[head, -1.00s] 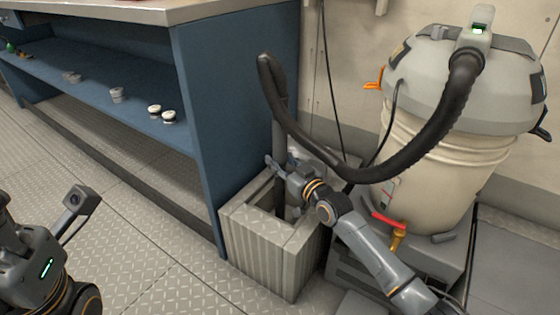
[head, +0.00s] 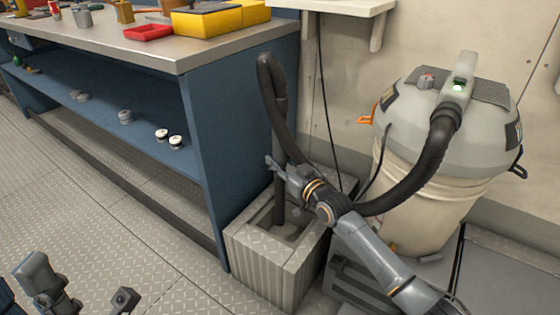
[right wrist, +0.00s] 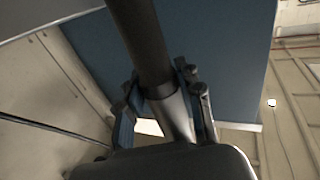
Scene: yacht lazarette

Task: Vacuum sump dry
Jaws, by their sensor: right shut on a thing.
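The sump (head: 255,262) is a ribbed grey box with a square opening on top, beside the blue bench. A black suction wand (head: 279,203) stands upright with its lower end in the opening; its tip and any liquid cannot be made out. My right gripper (head: 281,172) is shut around the wand just above the sump; the right wrist view also shows the wand (right wrist: 170,105) between the fingers. A black hose (head: 425,165) runs from the wand to the cream and grey vacuum (head: 425,205), which shows a green light. Part of my left gripper (head: 80,290) shows at the bottom left; its fingertips are unclear.
The blue bench (head: 218,160) stands left of the sump, with several small pots on its shelf. A red tray (head: 149,33) and yellow boxes (head: 205,20) are on its top. A thin dark cable (head: 326,110) hangs by the wall. The metal floor (head: 110,235) at left is clear.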

